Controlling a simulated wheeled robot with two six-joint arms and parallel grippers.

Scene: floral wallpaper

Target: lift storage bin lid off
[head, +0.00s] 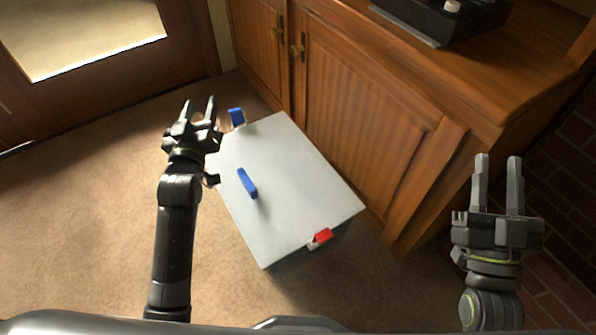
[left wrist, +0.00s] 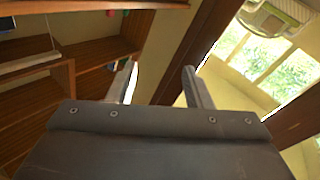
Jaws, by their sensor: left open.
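The storage bin stands on the carpet, and its pale grey lid (head: 305,180) lies flat on top. A blue handle (head: 247,183) sits near the lid's left edge. A blue latch (head: 236,117) is at the far left end, and a red latch (head: 320,239) is at the near edge. The lid hides most of the bin's body. My left gripper (head: 198,102) is open and empty, left of the lid's far corner; its fingers also show in the left wrist view (left wrist: 162,75). My right gripper (head: 498,165) is open and empty, well to the right of the bin.
A wooden cabinet (head: 365,110) stands close along the bin's right side, with a black device (head: 440,18) on top. A door with a glass pane (head: 80,35) is at the upper left. Carpet (head: 90,215) is clear on the left. A dark brick surface (head: 560,190) is at the right.

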